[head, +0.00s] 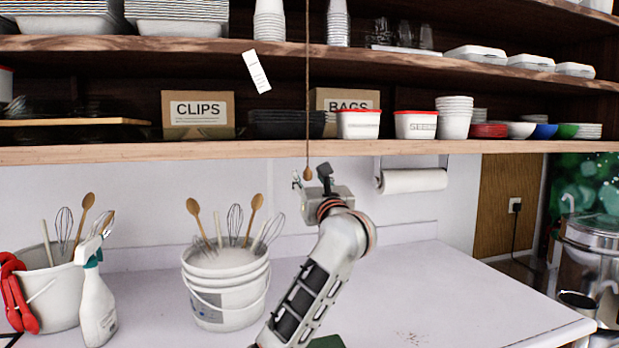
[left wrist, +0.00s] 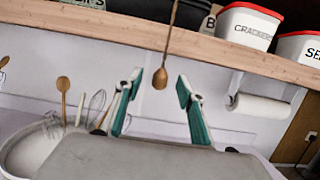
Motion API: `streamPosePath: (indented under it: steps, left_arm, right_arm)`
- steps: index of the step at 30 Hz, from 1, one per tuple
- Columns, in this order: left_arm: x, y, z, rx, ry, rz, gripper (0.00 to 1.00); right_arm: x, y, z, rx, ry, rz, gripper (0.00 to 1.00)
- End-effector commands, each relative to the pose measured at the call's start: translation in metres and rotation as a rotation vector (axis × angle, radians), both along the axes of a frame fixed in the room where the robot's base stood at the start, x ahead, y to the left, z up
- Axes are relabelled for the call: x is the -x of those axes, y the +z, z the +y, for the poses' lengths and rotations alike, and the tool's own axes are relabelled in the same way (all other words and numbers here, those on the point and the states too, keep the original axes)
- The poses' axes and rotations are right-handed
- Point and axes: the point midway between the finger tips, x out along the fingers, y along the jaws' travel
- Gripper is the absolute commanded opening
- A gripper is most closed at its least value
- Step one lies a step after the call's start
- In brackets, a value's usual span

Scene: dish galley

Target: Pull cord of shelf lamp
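The lamp cord (head: 308,90) hangs straight down in front of the shelves and ends in a small wooden pull knob (head: 308,173). In the left wrist view the knob (left wrist: 160,78) hangs between the two teal-padded fingers, with a gap on each side. My left gripper (head: 310,178) is open and at the knob's height, just below the lower shelf edge. In the left wrist view the gripper (left wrist: 160,92) holds nothing. The lamp itself is out of view. My right gripper is not in view.
The lower shelf (head: 240,152) runs just above the gripper. A white bucket of utensils (head: 225,290) stands left of my arm, with a spray bottle (head: 97,305) further left. A paper towel roll (head: 413,180) hangs to the right. The counter's right part is mostly clear.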

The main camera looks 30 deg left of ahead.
Motion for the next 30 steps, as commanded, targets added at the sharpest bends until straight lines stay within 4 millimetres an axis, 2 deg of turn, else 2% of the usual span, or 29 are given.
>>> streamPosePath:
  steps: [6,10,11,19,30]
  left_arm:
    - [0.0,0.0,0.0,0.0,0.0,0.0,0.39]
    - [0.0,0.0,0.0,0.0,0.0,0.0,0.05]
    - [0.0,0.0,0.0,0.0,0.0,0.0,0.04]
    - [0.0,-0.002,0.0,-0.001,0.0,0.001,0.04]
    - [0.0,-0.015,0.0,0.0,0.0,0.002,0.04]
  right_arm:
    - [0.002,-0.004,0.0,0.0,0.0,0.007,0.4]
    - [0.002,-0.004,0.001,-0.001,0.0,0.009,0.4]
    - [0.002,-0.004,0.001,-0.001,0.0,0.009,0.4]
    - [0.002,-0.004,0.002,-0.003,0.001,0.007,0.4]
    - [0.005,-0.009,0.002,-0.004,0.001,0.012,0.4]
